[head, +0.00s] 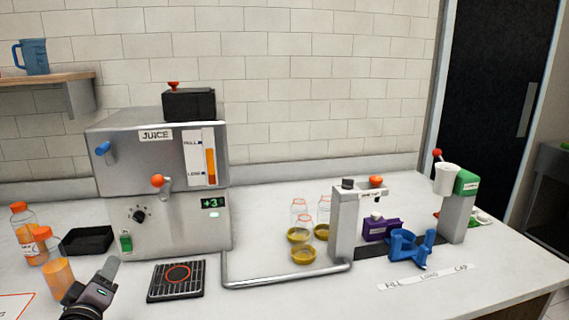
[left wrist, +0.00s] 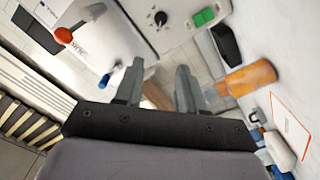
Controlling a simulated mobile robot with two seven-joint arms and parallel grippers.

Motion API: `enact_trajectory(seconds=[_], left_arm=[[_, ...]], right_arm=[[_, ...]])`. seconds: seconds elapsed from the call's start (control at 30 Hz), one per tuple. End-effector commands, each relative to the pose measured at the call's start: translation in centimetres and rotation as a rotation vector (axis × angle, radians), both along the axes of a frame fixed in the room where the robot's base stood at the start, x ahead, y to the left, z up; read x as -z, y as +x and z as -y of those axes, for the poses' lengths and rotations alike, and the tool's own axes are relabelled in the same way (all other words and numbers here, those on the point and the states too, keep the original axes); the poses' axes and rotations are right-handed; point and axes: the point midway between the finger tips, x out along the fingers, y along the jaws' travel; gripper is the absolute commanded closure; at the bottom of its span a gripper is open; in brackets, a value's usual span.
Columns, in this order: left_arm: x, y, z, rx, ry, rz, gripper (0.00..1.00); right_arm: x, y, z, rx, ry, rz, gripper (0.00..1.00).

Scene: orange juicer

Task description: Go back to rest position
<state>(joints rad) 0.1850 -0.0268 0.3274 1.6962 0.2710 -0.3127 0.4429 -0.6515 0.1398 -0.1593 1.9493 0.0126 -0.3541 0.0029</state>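My left gripper (head: 111,268) is low at the left of the head view, in front of the juice machine (head: 160,185) and right of the nearer orange-filled bottle (head: 60,278). In the left wrist view its two fingers (left wrist: 158,70) stand apart with nothing between them. The orange bottle (left wrist: 250,78) shows to the right of the fingers there, apart from them. My right gripper is in neither view.
A second juice bottle (head: 25,238) and a black tray (head: 88,240) stand at the left. A drip grate (head: 176,280) lies before the machine. Clear bottles (head: 299,210), yellow rings (head: 303,254) and a capping station (head: 345,225) are further right. The front middle counter is clear.

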Motion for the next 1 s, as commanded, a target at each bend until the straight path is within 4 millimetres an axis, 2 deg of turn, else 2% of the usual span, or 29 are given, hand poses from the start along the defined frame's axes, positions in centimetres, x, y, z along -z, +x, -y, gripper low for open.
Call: enact_trajectory(seconds=[0.17, 0.27, 0.4, 0.5, 0.7, 0.9, 0.97, 1.0], left_arm=[[4.5, -4.0, 4.0, 0.135, 0.164, -0.259, 0.61], [7.3, -7.3, 6.6, 0.23, 0.264, -0.424, 0.61], [10.9, -13.6, 10.0, 0.38, 0.406, -0.671, 0.61], [12.7, -18.3, 11.9, 0.484, 0.492, -0.829, 0.61], [14.1, -25.9, 14.1, 0.645, 0.599, -1.05, 0.61], [14.3, -32.2, 15.3, 0.777, 0.666, -1.213, 0.61], [14.1, -34.0, 15.5, 0.816, 0.682, -1.258, 0.61], [14.6, -33.5, 15.6, 0.811, 0.687, -1.243, 0.61]], right_arm=[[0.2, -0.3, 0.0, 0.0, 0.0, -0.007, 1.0], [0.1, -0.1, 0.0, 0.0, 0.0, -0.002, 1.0], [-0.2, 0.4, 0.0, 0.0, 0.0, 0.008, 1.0], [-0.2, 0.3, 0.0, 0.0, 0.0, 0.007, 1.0], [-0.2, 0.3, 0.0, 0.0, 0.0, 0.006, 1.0], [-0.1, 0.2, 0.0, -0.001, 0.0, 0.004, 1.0], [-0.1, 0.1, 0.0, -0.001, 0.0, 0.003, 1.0], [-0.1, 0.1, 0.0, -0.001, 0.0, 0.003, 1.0]])
